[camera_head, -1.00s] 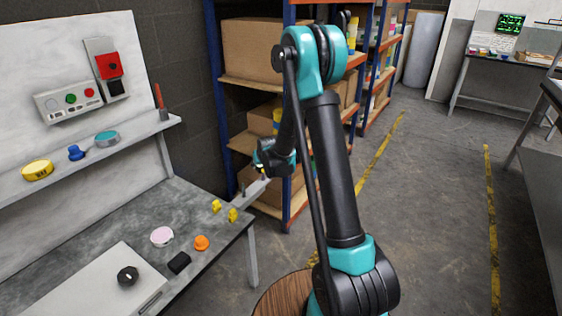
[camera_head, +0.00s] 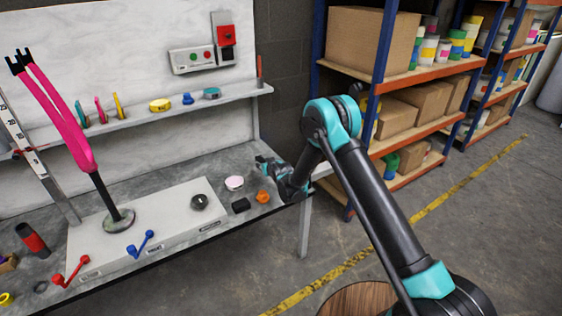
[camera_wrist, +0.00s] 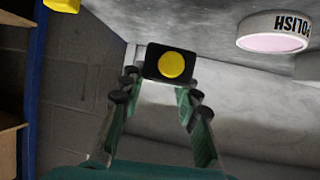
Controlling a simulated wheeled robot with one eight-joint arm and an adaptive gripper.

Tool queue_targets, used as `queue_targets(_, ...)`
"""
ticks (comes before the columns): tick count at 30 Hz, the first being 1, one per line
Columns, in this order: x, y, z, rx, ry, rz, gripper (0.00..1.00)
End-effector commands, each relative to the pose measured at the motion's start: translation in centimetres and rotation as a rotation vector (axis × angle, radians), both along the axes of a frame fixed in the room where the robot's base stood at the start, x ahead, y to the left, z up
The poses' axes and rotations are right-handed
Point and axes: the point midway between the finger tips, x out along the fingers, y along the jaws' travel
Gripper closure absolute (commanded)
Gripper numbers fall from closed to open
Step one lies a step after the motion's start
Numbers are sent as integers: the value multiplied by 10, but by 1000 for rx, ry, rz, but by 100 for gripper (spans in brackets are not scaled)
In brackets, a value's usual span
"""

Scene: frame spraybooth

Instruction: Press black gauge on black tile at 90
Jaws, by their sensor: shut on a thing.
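My gripper (camera_wrist: 158,85) is shut on a black block with a round yellow face (camera_wrist: 171,65), which may be the black gauge. In the head view my gripper (camera_head: 267,166) is at the right end of the bench, right of the pink-topped tin; the held block is too small to tell there. A small black block (camera_head: 240,205), possibly the black tile, lies on the bench near its front edge. A round black knob (camera_head: 199,202) sits on the white panel (camera_head: 160,212) left of it. No angle marking is readable.
The pink-topped tin lettered POLISH (camera_wrist: 272,32) and an orange knob (camera_head: 263,196) are close by. A yellow piece (camera_wrist: 62,5) shows at the wrist view's top left. A wall shelf (camera_head: 140,117) runs behind the bench; blue-orange racks (camera_head: 375,75) stand right.

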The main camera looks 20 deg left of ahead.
Motion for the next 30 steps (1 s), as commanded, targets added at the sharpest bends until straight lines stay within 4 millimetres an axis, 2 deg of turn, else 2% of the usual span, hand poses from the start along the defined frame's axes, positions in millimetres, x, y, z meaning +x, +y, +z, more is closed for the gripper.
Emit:
queue_targets(3, -2, 5, -1, 4, -4, 5, 100)
queue_targets(14, -3, 4, -3, 4, -2, 5, 100)
queue_targets(30, -2, 3, -45, 3, -2, 4, 100)
